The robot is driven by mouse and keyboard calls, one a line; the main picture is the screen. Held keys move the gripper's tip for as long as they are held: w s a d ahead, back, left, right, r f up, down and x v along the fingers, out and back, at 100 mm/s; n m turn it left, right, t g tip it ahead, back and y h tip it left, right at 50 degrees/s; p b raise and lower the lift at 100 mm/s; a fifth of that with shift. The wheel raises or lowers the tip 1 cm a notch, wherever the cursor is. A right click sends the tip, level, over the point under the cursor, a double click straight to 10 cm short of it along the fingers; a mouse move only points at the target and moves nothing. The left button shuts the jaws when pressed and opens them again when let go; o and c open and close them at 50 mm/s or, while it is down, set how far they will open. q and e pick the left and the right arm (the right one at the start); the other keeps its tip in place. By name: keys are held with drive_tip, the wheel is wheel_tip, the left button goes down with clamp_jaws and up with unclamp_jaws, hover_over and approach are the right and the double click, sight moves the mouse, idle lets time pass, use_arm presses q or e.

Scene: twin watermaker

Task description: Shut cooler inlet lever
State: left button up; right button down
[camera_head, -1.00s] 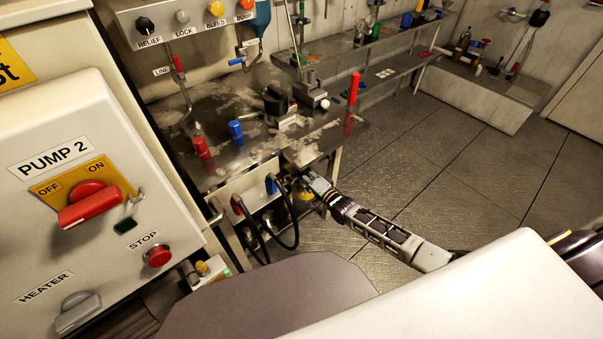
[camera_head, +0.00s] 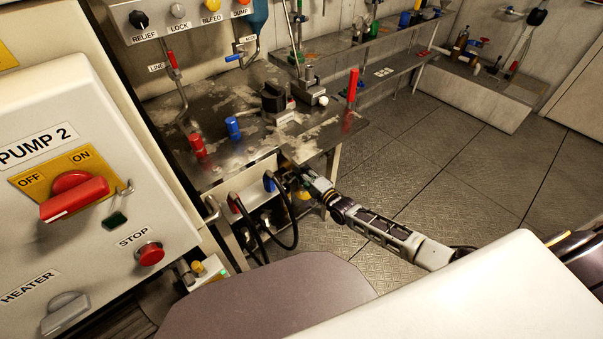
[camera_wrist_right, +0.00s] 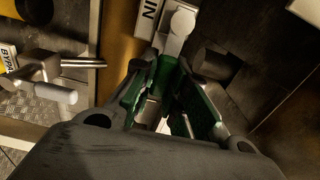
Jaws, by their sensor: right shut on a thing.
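The cooler inlet lever (camera_wrist_right: 183,22) is a pale metal handle beside a label reading "IN" (camera_wrist_right: 148,18) in the right wrist view. My right gripper (camera_wrist_right: 170,72) has its green-padded fingers shut on this lever. Part of the lever is hidden between the pads and behind the gripper body. In the head view my right gripper (camera_head: 308,180) is low under the front right edge of the steel bench (camera_head: 225,177), and the lever cannot be made out there. My left gripper is not in view.
A bypass lever (camera_wrist_right: 55,93) with a pale tip is left of the gripper in the wrist view. Black hoses (camera_head: 294,225) hang left of the gripper. The PUMP 2 panel (camera_head: 120,190) is close at left. Open floor (camera_head: 450,190) lies to the right.

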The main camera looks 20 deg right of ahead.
drive_tip(key=c, duration=1.4)
unclamp_jaws()
drive_tip(key=shift+s+d, duration=0.1)
drive_tip(key=shift+s, duration=0.05)
drive_tip(key=shift+v, duration=5.85)
